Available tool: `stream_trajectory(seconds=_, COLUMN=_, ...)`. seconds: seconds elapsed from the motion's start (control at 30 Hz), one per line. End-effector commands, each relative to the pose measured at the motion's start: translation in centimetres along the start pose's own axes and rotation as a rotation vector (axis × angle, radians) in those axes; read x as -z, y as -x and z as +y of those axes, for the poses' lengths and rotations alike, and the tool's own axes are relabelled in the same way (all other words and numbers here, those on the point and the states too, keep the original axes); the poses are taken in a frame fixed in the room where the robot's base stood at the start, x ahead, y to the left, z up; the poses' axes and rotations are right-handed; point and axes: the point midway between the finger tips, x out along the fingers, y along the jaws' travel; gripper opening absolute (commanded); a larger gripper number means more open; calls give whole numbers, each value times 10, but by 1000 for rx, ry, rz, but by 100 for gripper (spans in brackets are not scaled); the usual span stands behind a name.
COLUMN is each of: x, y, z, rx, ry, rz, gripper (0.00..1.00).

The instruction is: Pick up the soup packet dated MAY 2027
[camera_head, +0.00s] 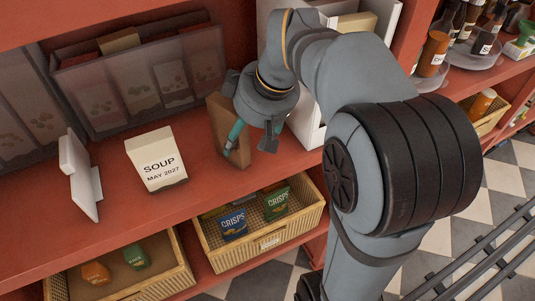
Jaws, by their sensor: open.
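The soup packet (157,160) is white with dark lettering that reads "SOUP MAY 2027". It stands on the red shelf, slightly tilted back, with its printed face towards the camera. My gripper (252,145) is to the right of the packet, pointing down, with its fingers apart. A brown packet or box (225,125) stands behind and between the fingers in the picture; I cannot tell whether they touch it. My gripper is clear of the soup packet.
A white stand (80,175) is left of the packet. A translucent bin (140,85) with packets is behind. Wicker baskets with crisps (277,204) and other bags sit below. A white holder (308,125) is right of my gripper. Red shelf is bare between packet and gripper.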

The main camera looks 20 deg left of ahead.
Motion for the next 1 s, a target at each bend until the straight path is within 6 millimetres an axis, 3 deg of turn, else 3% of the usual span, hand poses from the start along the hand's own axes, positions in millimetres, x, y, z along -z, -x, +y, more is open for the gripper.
stream_trajectory(seconds=0.2, x=-44, y=14, z=1, rx=-2, ry=-1, rz=2, gripper=56)
stream_trajectory(seconds=0.4, x=-64, y=25, z=2, rx=-1, ry=1, rz=0, gripper=56)
stream_trajectory(seconds=0.8, x=-67, y=28, z=1, rx=1, ry=2, rz=-1, gripper=56)
stream_trajectory(seconds=1.0, x=-57, y=25, z=0, rx=3, ry=2, rz=-2, gripper=56)
